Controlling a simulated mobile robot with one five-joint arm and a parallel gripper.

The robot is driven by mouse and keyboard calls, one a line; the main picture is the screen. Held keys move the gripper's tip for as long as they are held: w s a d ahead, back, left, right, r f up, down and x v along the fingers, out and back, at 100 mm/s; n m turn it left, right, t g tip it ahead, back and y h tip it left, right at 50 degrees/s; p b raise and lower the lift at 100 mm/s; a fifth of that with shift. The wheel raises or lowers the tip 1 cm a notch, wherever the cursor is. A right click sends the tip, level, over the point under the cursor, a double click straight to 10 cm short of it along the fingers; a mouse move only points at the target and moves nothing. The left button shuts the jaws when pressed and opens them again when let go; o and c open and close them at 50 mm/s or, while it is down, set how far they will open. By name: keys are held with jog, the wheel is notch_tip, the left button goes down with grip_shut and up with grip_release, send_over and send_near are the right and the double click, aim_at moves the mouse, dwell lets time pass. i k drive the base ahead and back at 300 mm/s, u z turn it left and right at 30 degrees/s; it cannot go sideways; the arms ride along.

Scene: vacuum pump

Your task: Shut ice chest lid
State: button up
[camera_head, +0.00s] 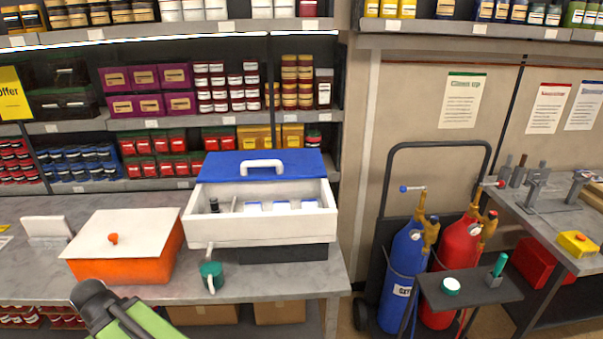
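The ice chest (262,229) is a white open box on the grey counter. Its blue lid (220,167) stands raised at the back edge, tilted backward, with a white handle (262,166) on it. Inside the chest are a dark upright item and several white-and-blue items, partly hidden by the front wall. A green and dark grey part of my arm shows at the bottom left, in front of the counter and apart from the chest. No gripper fingers show.
An orange box (120,268) with a white lid stands left of the chest. A small green-and-white item (211,275) is at the chest's front. Stocked shelves (225,122) are close behind the lid. Blue (406,262) and red (458,246) gas cylinders stand on a cart at right.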

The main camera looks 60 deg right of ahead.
aim_at(303, 163)
jog(key=z, duration=0.15)
jog(key=k, duration=0.55)
jog(key=z, duration=3.65)
jog(key=k, duration=1)
jog(key=u, duration=1.9)
jog(key=i, duration=0.95)
jog(key=u, duration=0.05)
